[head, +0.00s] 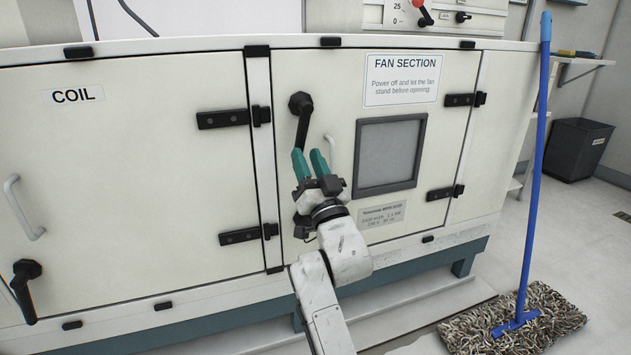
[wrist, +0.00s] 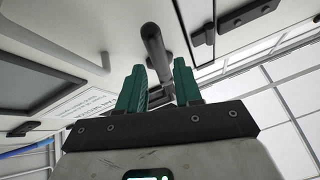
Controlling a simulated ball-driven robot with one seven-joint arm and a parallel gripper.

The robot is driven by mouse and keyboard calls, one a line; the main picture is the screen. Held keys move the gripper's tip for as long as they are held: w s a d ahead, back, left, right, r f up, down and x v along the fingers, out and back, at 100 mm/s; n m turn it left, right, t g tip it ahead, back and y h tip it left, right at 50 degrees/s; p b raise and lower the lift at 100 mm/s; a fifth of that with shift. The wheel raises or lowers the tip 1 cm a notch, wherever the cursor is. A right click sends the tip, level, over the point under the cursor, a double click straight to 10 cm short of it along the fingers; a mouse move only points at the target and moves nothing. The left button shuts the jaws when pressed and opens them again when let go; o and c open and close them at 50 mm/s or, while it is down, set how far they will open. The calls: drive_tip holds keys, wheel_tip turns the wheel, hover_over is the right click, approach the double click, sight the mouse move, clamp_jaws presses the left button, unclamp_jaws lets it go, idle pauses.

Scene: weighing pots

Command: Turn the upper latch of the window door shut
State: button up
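The window door (head: 385,115) has a FAN SECTION label and a grey window (head: 390,153). Its black upper latch (head: 302,112) is near the door's upper left corner, with the handle pointing down, slightly tilted. My gripper (head: 309,160) is just below the handle, its teal fingers pointing up. In the wrist view the latch handle (wrist: 155,50) reaches toward the gap between the fingers of my gripper (wrist: 159,78). The fingers stand apart with the handle's end at or between them; contact cannot be told. A lower black latch (head: 302,226) is partly hidden behind my gripper.
A pale pull handle (head: 331,152) is close to the right of my gripper. Black hinges (head: 465,99) are on the door's right edge. The COIL door (head: 120,170) is at left. A blue-handled mop (head: 532,180) leans at right.

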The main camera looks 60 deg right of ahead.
drive_tip(key=shift+v, duration=2.35)
drive_tip(key=shift+s, duration=0.1)
